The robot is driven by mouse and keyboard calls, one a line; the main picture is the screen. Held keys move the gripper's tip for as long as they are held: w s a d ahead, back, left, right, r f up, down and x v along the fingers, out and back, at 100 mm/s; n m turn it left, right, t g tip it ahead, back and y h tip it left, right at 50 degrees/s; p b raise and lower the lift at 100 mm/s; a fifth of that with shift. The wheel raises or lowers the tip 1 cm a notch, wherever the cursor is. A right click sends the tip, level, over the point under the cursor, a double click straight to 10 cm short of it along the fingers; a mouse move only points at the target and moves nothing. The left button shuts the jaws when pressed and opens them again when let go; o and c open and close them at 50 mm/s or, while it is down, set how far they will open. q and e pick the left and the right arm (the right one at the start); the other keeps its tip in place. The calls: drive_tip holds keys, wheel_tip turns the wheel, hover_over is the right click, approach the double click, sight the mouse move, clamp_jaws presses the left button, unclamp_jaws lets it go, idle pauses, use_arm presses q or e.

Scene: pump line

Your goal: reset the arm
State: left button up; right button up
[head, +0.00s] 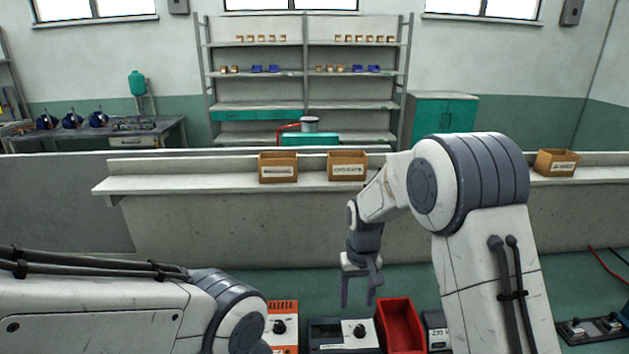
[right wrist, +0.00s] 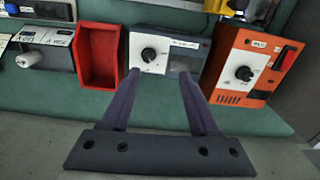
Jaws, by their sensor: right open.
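My right arm (head: 485,270) rises from the lower right of the head view, bends at a large grey-banded joint and reaches down to the left. My right gripper (head: 357,302) hangs fingers down, open and empty, above the bench with the devices. My left arm (head: 110,305) crosses the lower left of the head view. My left gripper is not in view.
An orange device (head: 284,322), the dark grey device (head: 340,334) and a red bin (head: 400,325) line the front. The red bin (right wrist: 98,60) looks empty in the right wrist view. Cardboard boxes (head: 278,167) stand on a ledge (head: 215,181) behind. Shelving (head: 305,105) stands at the back.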

drive_tip(key=s+a+r+n, duration=0.2)
drive_tip(key=s+a+r, duration=0.2)
drive_tip(key=s, duration=0.3)
drive_tip(key=s+a+r+n, duration=0.1)
drive_tip(key=s+a+r, duration=0.3)
drive_tip(key=s, duration=0.2)
drive_tip(key=s+r+n+y, duration=0.1)
drive_tip(key=s+n, duration=0.2)
drive_tip(key=s, duration=1.4)
drive_tip(key=shift+n, duration=0.4)
